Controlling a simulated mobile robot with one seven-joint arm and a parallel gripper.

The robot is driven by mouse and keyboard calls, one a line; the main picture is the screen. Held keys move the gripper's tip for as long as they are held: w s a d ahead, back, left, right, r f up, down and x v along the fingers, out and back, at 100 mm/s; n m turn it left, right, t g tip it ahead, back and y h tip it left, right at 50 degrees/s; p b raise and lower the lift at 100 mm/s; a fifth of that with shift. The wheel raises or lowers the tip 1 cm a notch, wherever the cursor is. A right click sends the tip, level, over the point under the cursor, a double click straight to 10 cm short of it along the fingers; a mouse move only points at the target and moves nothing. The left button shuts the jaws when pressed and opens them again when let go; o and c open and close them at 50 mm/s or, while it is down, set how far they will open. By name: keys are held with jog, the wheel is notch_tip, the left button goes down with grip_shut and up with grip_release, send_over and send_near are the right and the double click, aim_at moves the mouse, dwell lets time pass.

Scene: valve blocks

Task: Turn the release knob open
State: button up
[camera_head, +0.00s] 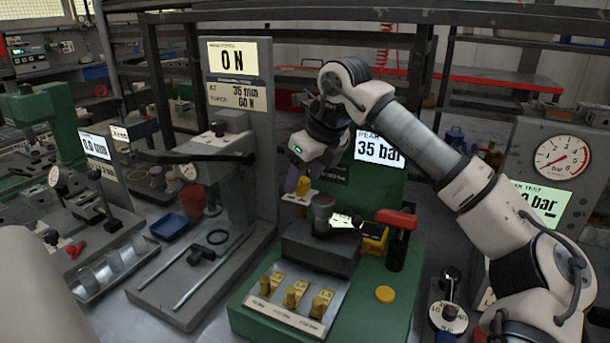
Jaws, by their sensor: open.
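A green-based test stand (375,318) bears a dark valve block (318,248). A grey round-topped knob (322,206) stands upright on the block. A second knob, black, on a white round dial plate (449,318), is at the lower right, near my arm. No readable label shows which of them is the release knob. My gripper (302,188) points down just above and left of the grey knob. It looks apart from it and empty. Its jaws are open, small and partly dark in the picture.
A red-topped lever (396,220) and a yellow button (385,294) are on the green base. Brass valve pieces (295,293) sit in the front tray. A display (380,149) reads 35 bar. A pressure gauge (562,157) is at right. A force stand (240,100) is at left.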

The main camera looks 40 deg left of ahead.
jog(key=shift+f, duration=0.15)
jog(key=shift+c, duration=0.2)
jog(key=c, duration=0.9)
